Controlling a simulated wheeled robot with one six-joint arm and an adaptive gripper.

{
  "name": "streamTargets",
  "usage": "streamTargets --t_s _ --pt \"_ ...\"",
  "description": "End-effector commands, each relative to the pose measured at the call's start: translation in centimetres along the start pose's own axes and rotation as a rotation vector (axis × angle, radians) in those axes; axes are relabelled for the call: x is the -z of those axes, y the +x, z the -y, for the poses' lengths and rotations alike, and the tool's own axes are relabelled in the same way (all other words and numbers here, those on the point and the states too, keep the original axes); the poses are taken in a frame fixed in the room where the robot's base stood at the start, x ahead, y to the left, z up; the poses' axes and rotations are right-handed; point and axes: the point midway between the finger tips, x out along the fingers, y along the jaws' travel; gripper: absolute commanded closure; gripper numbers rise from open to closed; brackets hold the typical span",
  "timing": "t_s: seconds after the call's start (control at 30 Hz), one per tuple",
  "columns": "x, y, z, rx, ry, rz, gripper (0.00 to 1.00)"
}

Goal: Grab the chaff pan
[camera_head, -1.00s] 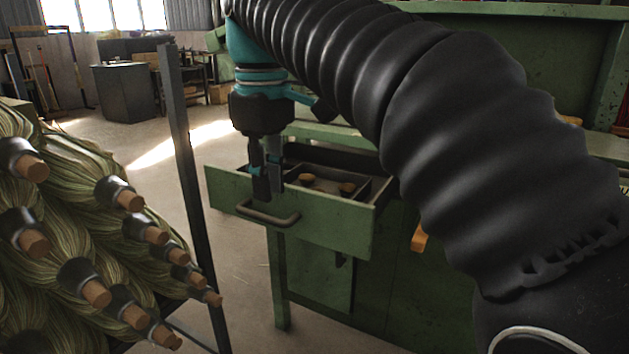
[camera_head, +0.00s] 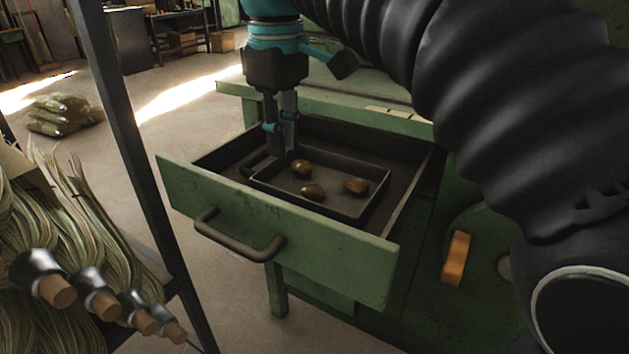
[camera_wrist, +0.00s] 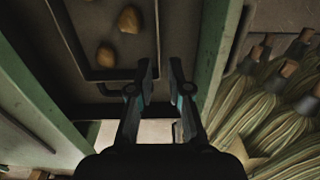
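The chaff pan (camera_head: 347,209) is a dark, shallow rectangular tray inside the open green drawer (camera_head: 330,252). My gripper (camera_head: 281,152) points down over the drawer, at the pan's left back corner. In the wrist view my gripper (camera_wrist: 161,65) has its fingers apart with a gap between the tips. The pan (camera_wrist: 108,73) lies ahead and left there, and one side wall lines up with the gap. I cannot tell whether the fingers touch it.
The drawer's handle (camera_head: 238,240) sticks out in front. A dark upright post (camera_head: 130,150) and a rack of brooms (camera_head: 60,285) stand at left. The green workbench (camera_head: 330,98) is behind the drawer. A bundle (camera_head: 63,115) lies on the floor.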

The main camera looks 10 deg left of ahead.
Motion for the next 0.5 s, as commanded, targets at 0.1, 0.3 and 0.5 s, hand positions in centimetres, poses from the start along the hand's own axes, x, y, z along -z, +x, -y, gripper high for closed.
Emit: streamTargets --t_s 0.1,0.3,0.5 --pt "0.0 2.6 0.1 0.001 -0.001 0.002 0.82" --pt "-0.1 4.8 -0.1 0.0 0.001 0.0 0.82" --pt "-0.2 6.0 -0.2 0.0 0.003 0.001 0.82"
